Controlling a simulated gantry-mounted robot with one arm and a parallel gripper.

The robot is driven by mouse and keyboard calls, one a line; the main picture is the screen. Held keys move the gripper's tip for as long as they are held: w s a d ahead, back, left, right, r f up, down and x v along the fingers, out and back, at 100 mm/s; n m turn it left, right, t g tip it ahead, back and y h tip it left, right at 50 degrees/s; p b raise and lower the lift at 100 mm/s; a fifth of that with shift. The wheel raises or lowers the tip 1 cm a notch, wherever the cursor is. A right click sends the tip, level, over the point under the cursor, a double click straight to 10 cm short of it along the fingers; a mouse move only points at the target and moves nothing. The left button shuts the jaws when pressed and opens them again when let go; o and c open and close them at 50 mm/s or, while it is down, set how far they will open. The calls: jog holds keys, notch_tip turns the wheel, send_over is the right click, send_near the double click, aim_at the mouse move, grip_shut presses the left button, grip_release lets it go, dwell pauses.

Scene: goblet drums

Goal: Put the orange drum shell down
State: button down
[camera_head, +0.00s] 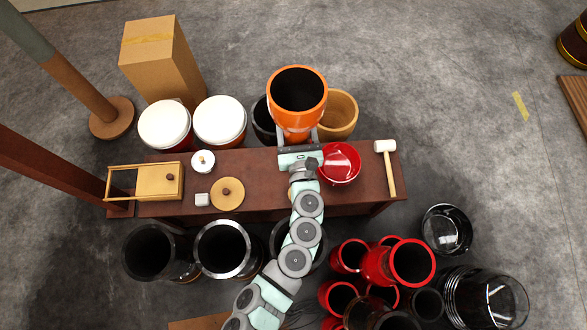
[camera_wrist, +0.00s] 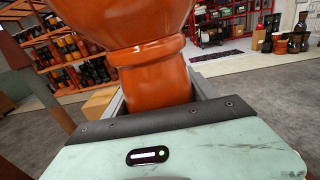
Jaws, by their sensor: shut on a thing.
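The orange drum shell (camera_head: 297,118) is upright with its dark open mouth facing up, at the far edge of the brown bench. My gripper (camera_head: 298,138) is shut on its narrow lower part, with one finger on each side. In the wrist view the glossy orange shell (camera_wrist: 150,82) fills the space between the fingers of my gripper (camera_wrist: 158,100), with its bowl flaring out above a raised ring. The bottom of the shell is hidden, so I cannot tell whether it touches anything.
A dark drum (camera_head: 263,120) and a tan drum (camera_head: 341,113) flank the shell. Red shells (camera_head: 412,262) crowd the near right.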

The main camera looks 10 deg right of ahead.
jog(key=s+d+f+m+h+b, duration=0.15)
jog(key=d+f+h+b, duration=0.25)
jog(key=d+f+b, duration=1.15)
jog(key=m+g+h+b, duration=0.3)
jog(key=m+h+b, duration=0.1)
jog(key=b, duration=0.1)
send_over(371, 183)
notch_tip(371, 183, down, 13)
notch_tip(371, 183, down, 20)
jog(key=b, duration=1.3)
jog(key=shift+a+r, duration=0.1)
jog(key=shift+r, duration=0.1)
jog(key=shift+f+b, duration=0.15)
jog(key=shift+b, duration=0.25)
jog(key=shift+c, duration=1.3)
grip_release()
